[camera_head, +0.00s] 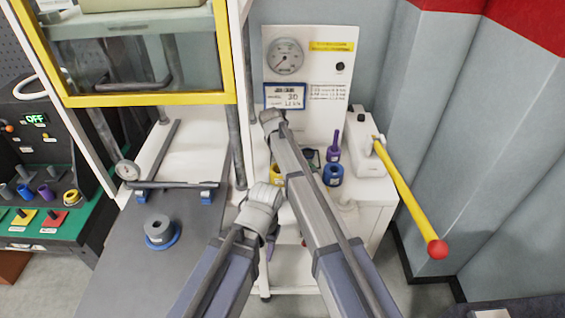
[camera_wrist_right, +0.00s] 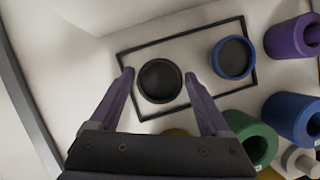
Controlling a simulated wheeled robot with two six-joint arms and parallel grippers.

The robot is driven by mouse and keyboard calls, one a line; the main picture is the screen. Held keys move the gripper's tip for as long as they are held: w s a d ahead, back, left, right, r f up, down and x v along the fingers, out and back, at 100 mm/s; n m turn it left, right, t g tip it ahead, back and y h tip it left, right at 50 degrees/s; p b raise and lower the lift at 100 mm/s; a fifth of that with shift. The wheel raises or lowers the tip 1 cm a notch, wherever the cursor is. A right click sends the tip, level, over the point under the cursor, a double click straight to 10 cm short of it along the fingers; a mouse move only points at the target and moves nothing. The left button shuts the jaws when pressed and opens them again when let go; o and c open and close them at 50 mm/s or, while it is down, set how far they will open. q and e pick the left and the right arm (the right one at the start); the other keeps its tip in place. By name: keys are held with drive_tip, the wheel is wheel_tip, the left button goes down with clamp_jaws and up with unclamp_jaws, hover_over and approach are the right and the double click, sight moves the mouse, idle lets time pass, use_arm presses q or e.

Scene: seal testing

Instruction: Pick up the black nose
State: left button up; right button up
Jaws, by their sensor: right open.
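The black nose (camera_wrist_right: 160,80), a round dark ring-shaped piece, sits inside a black rectangular outline on a white surface in the right wrist view. My right gripper (camera_wrist_right: 158,76) is open, with one finger on each side of the black nose. Small gaps seem to show between the fingers and the piece; contact cannot be told. In the head view my arms cover most of this spot, and I cannot make out the right gripper or the black nose there.
A blue ring (camera_wrist_right: 233,58) shares the outline, to the right. Purple (camera_wrist_right: 293,37), blue (camera_wrist_right: 293,117) and green (camera_wrist_right: 250,137) cylinders stand close by. In the head view, a gauge panel (camera_head: 318,62) rises behind, and a yellow lever (camera_head: 408,195) with a red knob juts out right.

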drive_tip(key=shift+w+f, duration=0.2)
drive_tip(key=shift+f, duration=0.2)
drive_tip(key=shift+r, duration=0.1)
drive_tip(key=shift+c, duration=0.4)
clamp_jaws()
